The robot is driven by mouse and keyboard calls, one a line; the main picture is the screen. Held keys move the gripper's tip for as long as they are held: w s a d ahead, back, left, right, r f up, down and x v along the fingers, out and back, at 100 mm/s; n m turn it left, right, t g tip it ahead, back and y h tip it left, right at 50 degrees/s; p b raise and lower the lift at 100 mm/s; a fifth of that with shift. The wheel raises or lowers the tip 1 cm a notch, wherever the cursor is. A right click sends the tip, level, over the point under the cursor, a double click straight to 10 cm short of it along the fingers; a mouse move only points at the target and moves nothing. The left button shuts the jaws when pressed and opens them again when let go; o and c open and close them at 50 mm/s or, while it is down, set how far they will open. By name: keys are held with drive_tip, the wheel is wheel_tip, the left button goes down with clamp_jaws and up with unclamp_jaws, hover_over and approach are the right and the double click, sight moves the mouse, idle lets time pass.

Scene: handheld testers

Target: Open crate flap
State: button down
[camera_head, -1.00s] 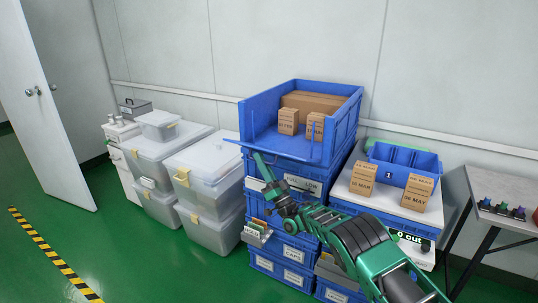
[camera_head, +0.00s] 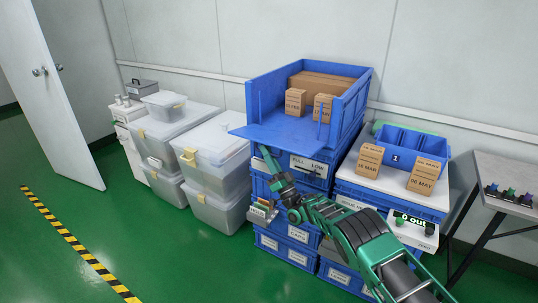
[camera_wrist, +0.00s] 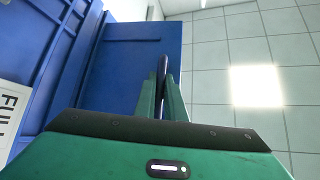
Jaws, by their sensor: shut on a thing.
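The blue crate (camera_head: 352,110) tops the stack in the head view, with its front side open. Its blue flap (camera_head: 275,137) is folded down and outward, sticking out from the front about level. In the wrist view the flap (camera_wrist: 128,65) is a blue panel beside the fingers. My gripper (camera_head: 265,151) is at the flap's left outer edge, reaching up from below. In the wrist view my gripper (camera_wrist: 162,85) is shut on a thin dark edge of the flap. The exact contact is partly hidden by the fingers.
Cartons (camera_head: 295,102) stand inside the crate. More blue crates (camera_head: 283,247) are stacked below, close to my arm. A white surface (camera_head: 395,185) on the right holds boxes and a blue bin (camera_head: 412,146). Clear tubs (camera_head: 213,160) stand left. Green floor at front left is free.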

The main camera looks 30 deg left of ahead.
drive_tip(key=c, duration=2.3)
unclamp_jaws()
drive_tip(key=shift+w+d+r, duration=0.1)
drive_tip(key=shift+w+d, duration=0.15)
drive_tip(key=shift+w, duration=0.1)
drive_tip(key=shift+o, duration=0.9)
drive_tip(key=shift+s+a, duration=0.15)
drive_tip(key=shift+f, duration=0.2)
drive_tip(key=shift+s+d+f, duration=0.2)
drive_tip(key=shift+d+f, duration=0.05)
drive_tip(key=v, duration=1)
drive_tip(key=shift+w, duration=0.15)
drive_tip(key=shift+c, duration=0.3)
